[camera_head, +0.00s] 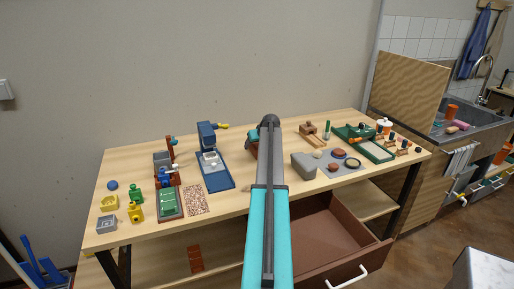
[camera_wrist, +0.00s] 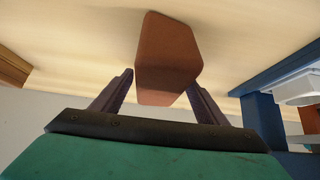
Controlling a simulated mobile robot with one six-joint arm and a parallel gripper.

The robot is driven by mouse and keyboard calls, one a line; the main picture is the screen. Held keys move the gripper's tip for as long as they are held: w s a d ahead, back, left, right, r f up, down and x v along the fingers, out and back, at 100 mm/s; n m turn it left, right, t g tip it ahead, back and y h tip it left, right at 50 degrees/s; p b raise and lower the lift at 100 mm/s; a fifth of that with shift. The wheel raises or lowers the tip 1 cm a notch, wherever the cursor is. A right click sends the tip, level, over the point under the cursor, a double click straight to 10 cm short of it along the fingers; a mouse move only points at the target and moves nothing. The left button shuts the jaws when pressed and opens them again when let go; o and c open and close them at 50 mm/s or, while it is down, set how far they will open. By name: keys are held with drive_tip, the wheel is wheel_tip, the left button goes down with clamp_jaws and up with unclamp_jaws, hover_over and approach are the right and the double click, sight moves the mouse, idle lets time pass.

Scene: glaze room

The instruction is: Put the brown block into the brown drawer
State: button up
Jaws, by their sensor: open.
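The brown block (camera_wrist: 168,55) shows large in the wrist view, on the pale wooden surface, just beyond and partly between my fingers. My gripper (camera_wrist: 160,82) is open, with one finger on each side of the block's near end; I cannot tell whether either touches it. In the head view my teal and grey arm reaches over the table and hides most of the gripper and block area. The brown drawer (camera_head: 322,232) is pulled out under the table, right of my arm. Its visible inside looks empty, and it has a white handle (camera_head: 347,279).
The wooden table (camera_head: 240,205) carries a blue stand (camera_head: 216,172), a green tray (camera_head: 170,204), a grey block (camera_head: 303,166) and a green-framed tray (camera_head: 372,149). Small coloured pieces stand at the left. A sink (camera_head: 472,122) is at the right.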

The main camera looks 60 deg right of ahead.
drive_tip(key=shift+x, duration=1)
clamp_jaws()
drive_tip(key=shift+r, duration=0.1)
